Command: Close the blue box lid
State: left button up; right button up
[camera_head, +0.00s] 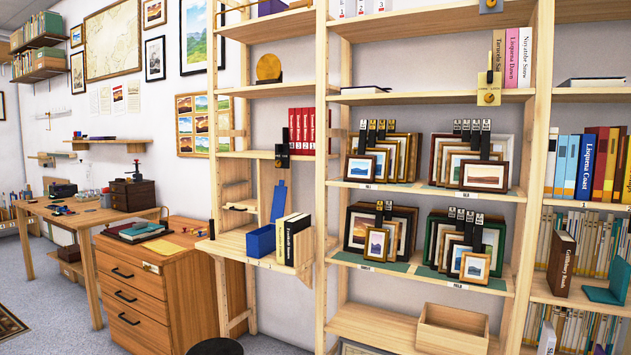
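The blue box (261,241) sits on the small wooden shelf at the middle left, beside a few upright books. A flat blue panel (278,203) stands up steeply at the box's back and looks like its lid, raised. The box appears open at the top; its inside is hard to make out. Neither of my grippers shows in the head view.
Upright dark and pale books (293,240) stand close on the box's right. A wooden drawer cabinet (165,290) stands at the lower left. Shelves with framed prints (388,225) fill the right.

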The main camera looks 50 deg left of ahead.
aim_at(280, 191)
jog(key=i, duration=1.3)
jog(key=u, duration=2.15)
jog(key=i, duration=1.3)
jog(key=z, duration=0.05)
